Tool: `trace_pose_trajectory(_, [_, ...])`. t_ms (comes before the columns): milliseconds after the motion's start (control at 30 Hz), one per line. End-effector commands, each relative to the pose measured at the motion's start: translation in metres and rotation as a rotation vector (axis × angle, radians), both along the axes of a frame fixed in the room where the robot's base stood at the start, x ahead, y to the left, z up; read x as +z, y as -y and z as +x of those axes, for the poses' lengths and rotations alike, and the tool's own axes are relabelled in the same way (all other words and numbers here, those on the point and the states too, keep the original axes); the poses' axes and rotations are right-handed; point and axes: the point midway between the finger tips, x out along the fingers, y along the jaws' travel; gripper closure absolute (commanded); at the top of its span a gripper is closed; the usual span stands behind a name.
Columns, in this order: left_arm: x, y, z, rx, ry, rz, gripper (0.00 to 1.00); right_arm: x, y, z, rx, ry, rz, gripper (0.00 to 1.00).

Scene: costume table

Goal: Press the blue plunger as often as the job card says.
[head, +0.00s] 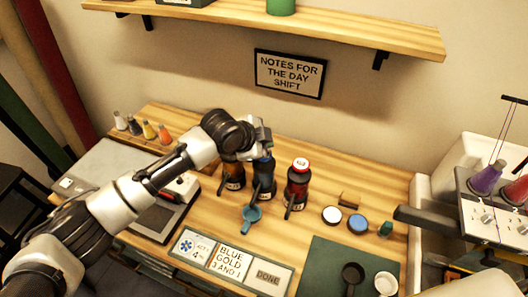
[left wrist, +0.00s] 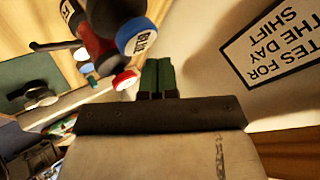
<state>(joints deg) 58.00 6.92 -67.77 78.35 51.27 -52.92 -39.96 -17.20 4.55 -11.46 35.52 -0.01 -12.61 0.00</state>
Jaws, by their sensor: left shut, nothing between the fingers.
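The blue plunger (left wrist: 137,36) shows in the left wrist view as a round blue top with lettering on its bottle. In the head view the blue bottle (head: 264,182) stands between an amber bottle (head: 233,175) and a red bottle (head: 298,185); my gripper and arm partly cover its top. My left gripper (head: 266,137) is shut and empty, close above the blue bottle. Its fingers (left wrist: 157,78) look apart from the blue top. The job card (head: 229,262) lies at the table front and reads "BLUE GOLD 3 AND 1". My right gripper is out of view.
A "DONE" tile (head: 268,277) lies beside the card. Round lids (head: 357,223) and a green mat (head: 325,262) are to the right. A shelf (head: 290,25) overhangs the back.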

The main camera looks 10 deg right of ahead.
Motion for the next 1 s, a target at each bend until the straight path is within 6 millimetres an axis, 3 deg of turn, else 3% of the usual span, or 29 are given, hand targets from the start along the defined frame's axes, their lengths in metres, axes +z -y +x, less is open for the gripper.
trace_pose_trajectory(1000, [-0.011,0.0,0.0,0.0,0.0,0.0,1.0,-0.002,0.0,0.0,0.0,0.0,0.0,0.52])
